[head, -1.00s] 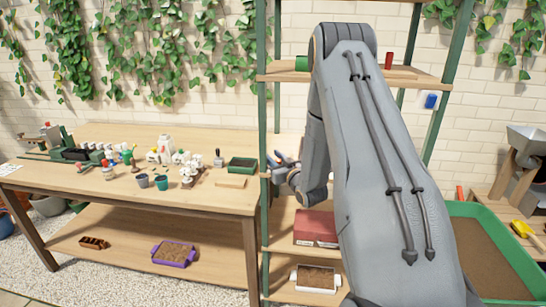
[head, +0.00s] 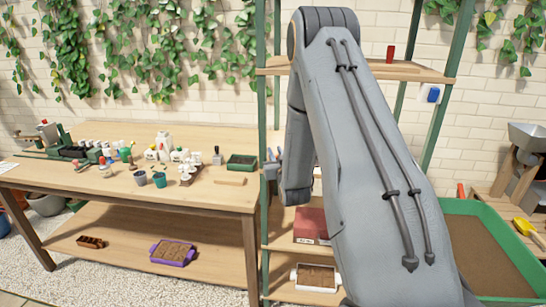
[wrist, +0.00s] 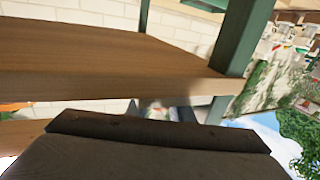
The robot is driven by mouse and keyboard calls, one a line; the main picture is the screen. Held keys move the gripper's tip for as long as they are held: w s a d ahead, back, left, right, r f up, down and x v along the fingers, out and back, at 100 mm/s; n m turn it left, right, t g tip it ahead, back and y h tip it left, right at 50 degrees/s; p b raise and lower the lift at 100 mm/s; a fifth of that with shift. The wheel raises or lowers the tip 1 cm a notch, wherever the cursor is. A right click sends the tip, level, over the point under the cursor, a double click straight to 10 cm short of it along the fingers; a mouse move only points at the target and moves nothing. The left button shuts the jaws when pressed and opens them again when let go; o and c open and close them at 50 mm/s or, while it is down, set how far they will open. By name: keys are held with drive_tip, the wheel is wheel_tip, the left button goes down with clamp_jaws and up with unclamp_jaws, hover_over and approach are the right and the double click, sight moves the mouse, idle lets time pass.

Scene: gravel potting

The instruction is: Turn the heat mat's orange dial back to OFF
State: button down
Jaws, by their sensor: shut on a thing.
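The heat mat and its orange dial are not recognisable in either view. My gripper is hidden behind my arm in the head view. In the wrist view, a wide dark slab fills the bottom, and I cannot tell whether it is my gripper's body or a held thing. Blurred grey shapes, perhaps my gripper (wrist: 178,113), show just beyond its edge, below a wooden shelf board. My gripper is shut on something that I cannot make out. A small patch of orange (wrist: 12,107) shows at the left edge of the wrist view, too little to identify.
The green-post rack's upper board (head: 412,71) holds a red item (head: 390,54); a red box (head: 310,222) and white tray (head: 316,277) sit lower. The rack's green post (wrist: 245,50) is close in the wrist view. The workbench (head: 110,187) holds pots and bottles.

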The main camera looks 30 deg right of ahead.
drive_tip(key=shift+s+d+m+g+h+b, duration=0.1)
drive_tip(key=shift+d+m+g+h+b, duration=0.1)
drive_tip(key=shift+m+g+h+b, duration=0.5)
drive_tip(key=shift+s+d+m+g+h+b, duration=0.1)
drive_tip(key=shift+d+m+g+h+b, duration=0.2)
drive_tip(key=shift+m+h, duration=0.75)
drive_tip(key=shift+s+d+m+g+h+b, duration=0.15)
drive_tip(key=shift+m+g+h+b, duration=0.35)
drive_tip(key=shift+h, duration=0.85)
drive_tip(key=c, duration=1.8)
unclamp_jaws()
drive_tip(key=shift+c, duration=0.2)
drive_tip(key=shift+n+t+y, duration=0.25)
drive_tip(key=shift+t+y, duration=0.05)
